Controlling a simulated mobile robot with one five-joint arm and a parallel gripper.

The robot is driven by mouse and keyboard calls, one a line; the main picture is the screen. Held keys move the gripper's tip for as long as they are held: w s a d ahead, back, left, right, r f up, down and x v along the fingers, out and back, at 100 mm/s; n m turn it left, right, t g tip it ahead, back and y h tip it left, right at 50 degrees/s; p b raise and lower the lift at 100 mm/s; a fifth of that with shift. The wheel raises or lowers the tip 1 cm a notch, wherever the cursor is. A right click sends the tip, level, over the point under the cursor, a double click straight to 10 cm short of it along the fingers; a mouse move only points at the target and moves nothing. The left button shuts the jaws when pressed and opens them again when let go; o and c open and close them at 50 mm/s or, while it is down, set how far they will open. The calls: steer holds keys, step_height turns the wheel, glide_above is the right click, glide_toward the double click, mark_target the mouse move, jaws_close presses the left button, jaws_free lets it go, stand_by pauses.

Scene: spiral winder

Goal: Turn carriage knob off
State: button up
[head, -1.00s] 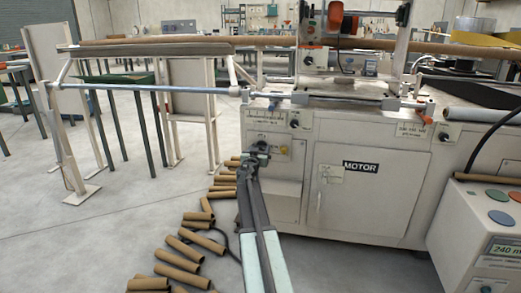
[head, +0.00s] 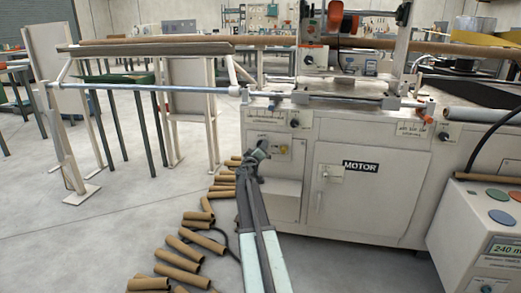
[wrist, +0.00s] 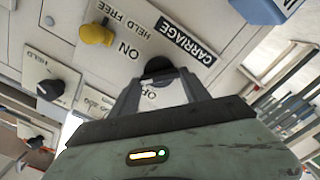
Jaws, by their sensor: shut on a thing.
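The black carriage knob (wrist: 158,67) shows in the wrist view on a pale panel, close to the printed words ON and OFF. The label CARRIAGE (wrist: 187,40) sits beside it. My gripper (wrist: 157,76) is shut on the knob, with one finger on each side; the fingers hide part of the knob and part of the OFF print. In the head view my gripper (head: 260,149) is at the small panel on the left front of the cream machine (head: 280,205), and it covers the knob there.
A yellow knob (wrist: 96,34) and another black knob (wrist: 50,89) are near my gripper in the wrist view. The MOTOR door (head: 352,200) is to the right. Cardboard tubes (head: 181,258) lie on the floor at the left. A blue-grey bar (head: 160,89) runs left from the machine.

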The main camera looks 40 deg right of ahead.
steer(key=shift+w+a+f+n, duration=0.1)
steer(key=shift+w+a+n, duration=0.05)
steer(key=shift+n, duration=2)
steer(key=shift+w+a+f+n, duration=0.1)
steer(key=shift+w+a+n, duration=0.05)
steer(key=shift+n, duration=2)
steer(key=o, duration=1.2)
steer(key=shift+o, duration=0.9)
steer(key=shift+s+d, duration=0.1)
